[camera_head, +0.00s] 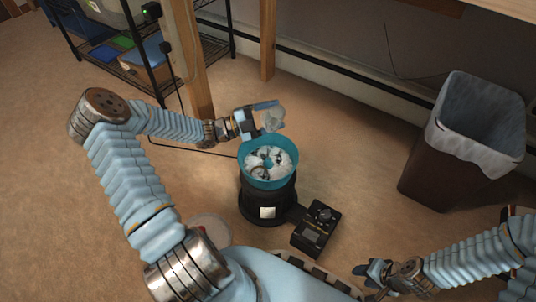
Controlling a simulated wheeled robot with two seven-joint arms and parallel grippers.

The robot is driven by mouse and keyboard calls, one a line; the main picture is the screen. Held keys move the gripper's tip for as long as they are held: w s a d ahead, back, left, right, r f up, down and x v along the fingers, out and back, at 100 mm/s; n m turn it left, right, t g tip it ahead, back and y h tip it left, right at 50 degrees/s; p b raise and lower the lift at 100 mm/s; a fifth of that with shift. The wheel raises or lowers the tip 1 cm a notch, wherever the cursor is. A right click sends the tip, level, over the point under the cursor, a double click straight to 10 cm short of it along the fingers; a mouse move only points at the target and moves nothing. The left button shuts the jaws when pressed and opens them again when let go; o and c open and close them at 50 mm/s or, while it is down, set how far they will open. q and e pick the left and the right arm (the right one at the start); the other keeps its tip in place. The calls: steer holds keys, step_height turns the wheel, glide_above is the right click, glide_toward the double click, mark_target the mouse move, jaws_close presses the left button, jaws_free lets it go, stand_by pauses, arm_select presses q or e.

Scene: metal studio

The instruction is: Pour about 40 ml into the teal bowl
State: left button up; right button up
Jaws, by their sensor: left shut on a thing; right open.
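The teal bowl (270,183) sits on a round black machine base on the floor, near the middle of the view. White material with some greyish shapes lies inside it, around a teal centre post. My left gripper (262,116) is above the bowl's far rim, shut on a small clear container (272,120). The container looks tilted, but its contents are too small to make out. I cannot tell whether anything is flowing from it. My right gripper (372,273) is open and empty, low at the right of the bowl.
A black control box (316,229) stands beside the black base (265,213) at its right. A pale round lid-like thing (211,229) lies at the left, partly behind my arm. A lined bin (462,140) stands at the right. A wire shelf (140,70) stands at the back left.

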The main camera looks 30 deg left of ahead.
mark_target(276, 121)
arm_select(q)
steer(key=shift+r, duration=0.1)
steer(key=n+p, duration=0.1)
steer(key=n+y+p, duration=0.1)
steer(key=p, duration=0.1)
steer(key=n+g+p, duration=0.1)
steer(key=shift+w+d+r+n+y, duration=0.15)
steer(key=shift+w+r+n+y, duration=0.1)
steer(key=shift+w+n+y, duration=0.05)
steer(key=shift+f, duration=0.45)
steer(key=shift+f+b, duration=0.4)
steer(key=shift+f, duration=0.05)
step_height(276, 121, down, 4)
steer(key=shift+s+d+r+n+g+y+b, duration=0.1)
steer(key=shift+r+n+g+y+b, duration=0.15)
steer(key=shift+n+g+y+b, duration=0.4)
steer(key=r+n+g+p, duration=0.1)
steer(key=n+p, duration=0.1)
steer(key=p, duration=0.1)
steer(key=w+r+n+g+p, duration=0.1)
steer(key=p, duration=0.3)
steer(key=shift+w+n+y, duration=0.25)
steer(key=shift+w+n, duration=0.05)
steer(key=shift+n, duration=0.05)
steer(key=shift+w+f+n+g+p, duration=0.15)
steer(key=shift+f+n+g+p, duration=0.35)
steer(key=shift+p, duration=0.25)
steer(key=shift+f+n+g, duration=0.3)
steer(key=shift+g, duration=0.05)
